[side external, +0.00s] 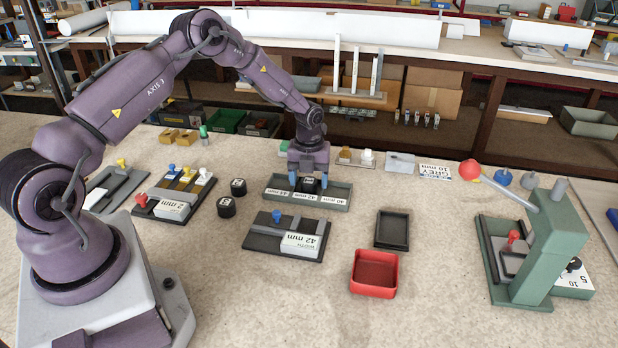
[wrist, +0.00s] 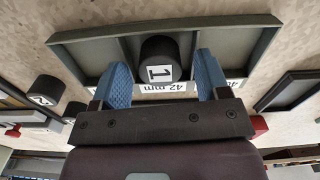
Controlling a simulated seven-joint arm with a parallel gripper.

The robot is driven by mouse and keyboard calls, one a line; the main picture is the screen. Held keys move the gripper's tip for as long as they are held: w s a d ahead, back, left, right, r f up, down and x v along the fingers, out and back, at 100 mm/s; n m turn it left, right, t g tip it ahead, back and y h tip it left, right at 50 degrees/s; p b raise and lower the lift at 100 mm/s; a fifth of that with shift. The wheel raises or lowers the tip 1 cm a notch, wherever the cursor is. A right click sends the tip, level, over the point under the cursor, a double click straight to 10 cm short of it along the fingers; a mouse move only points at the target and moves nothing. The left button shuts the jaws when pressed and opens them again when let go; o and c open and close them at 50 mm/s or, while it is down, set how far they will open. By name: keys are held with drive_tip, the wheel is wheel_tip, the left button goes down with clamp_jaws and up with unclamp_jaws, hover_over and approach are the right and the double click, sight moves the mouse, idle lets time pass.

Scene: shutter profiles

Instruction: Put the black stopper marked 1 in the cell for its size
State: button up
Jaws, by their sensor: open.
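The black stopper marked 1 (wrist: 158,62) stands upright in the middle cell of the grey three-cell tray (wrist: 88,33), above the 42 mm label. In the side external view the stopper (side external: 309,185) shows dark between my fingers, and the tray (side external: 341,204) carries a size label in front of each cell. My gripper (side external: 308,184) is low over that cell. In the wrist view its blue fingers (wrist: 163,76) are open, one on each side of the stopper, with a small gap at each side. The outer two cells look empty.
Two other black stoppers (side external: 238,187) (side external: 226,207) stand left of the tray. A gauge block labelled 42 mm (side external: 302,244) lies in front. A black tray (side external: 392,229), a red bin (side external: 374,273) and a green stand (side external: 549,245) are to the right.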

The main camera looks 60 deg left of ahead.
wheel_tip(320, 180, up, 13)
wheel_tip(320, 180, up, 7)
drive_tip(key=n+y, duration=0.1)
drive_tip(key=n, duration=0.2)
hover_over(309, 181)
drive_tip(key=s+d, duration=0.2)
drive_tip(key=d, duration=0.2)
drive_tip(key=s+d+r+n+t, duration=0.2)
drive_tip(key=s+d+r+n, duration=0.3)
drive_tip(key=s+r+n, duration=0.3)
drive_tip(key=s+d+r+n+t, duration=0.1)
drive_tip(key=s+d+r+n, duration=0.1)
drive_tip(key=s+n, duration=0.5)
drive_tip(key=s+d+r+n+t+h, duration=0.1)
drive_tip(key=s+d+r+n+t, duration=0.1)
drive_tip(key=s+n, duration=0.5)
drive_tip(key=s+d+r, duration=0.1)
drive_tip(key=s+d, duration=0.1)
drive_tip(key=s, duration=0.1)
drive_tip(key=shift+s+d+n+t, duration=0.2)
drive_tip(key=shift+d+n+t, duration=0.1)
drive_tip(key=shift+d+n, duration=0.1)
